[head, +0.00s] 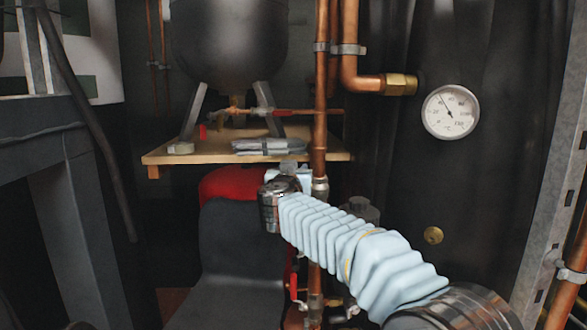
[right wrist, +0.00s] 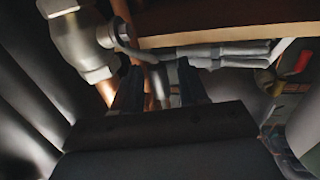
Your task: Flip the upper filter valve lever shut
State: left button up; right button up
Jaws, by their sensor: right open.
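A copper pipe (head: 320,100) runs down the middle of the head view. A grey metal valve fitting (head: 319,187) sits on it just behind my right wrist; the right wrist view shows a grey fitting (right wrist: 80,42) at upper left. I cannot clearly make out the upper lever; arm and fingers cover much of that spot. Below, a red lever (head: 294,286) hangs beside the lower pipe. My right gripper (right wrist: 160,88) is open, its two dark fingers reaching up near the pipework, with a grey rod-like part visible between them. Contact is unclear. My left gripper is not in view.
A wooden shelf (head: 160,157) carries a grey bundle (head: 265,146) under a dark tank (head: 230,40). A round gauge (head: 450,111) hangs at right. Metal frames (head: 70,200) stand on both sides.

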jog(key=shift+w, duration=0.25)
grip_shut()
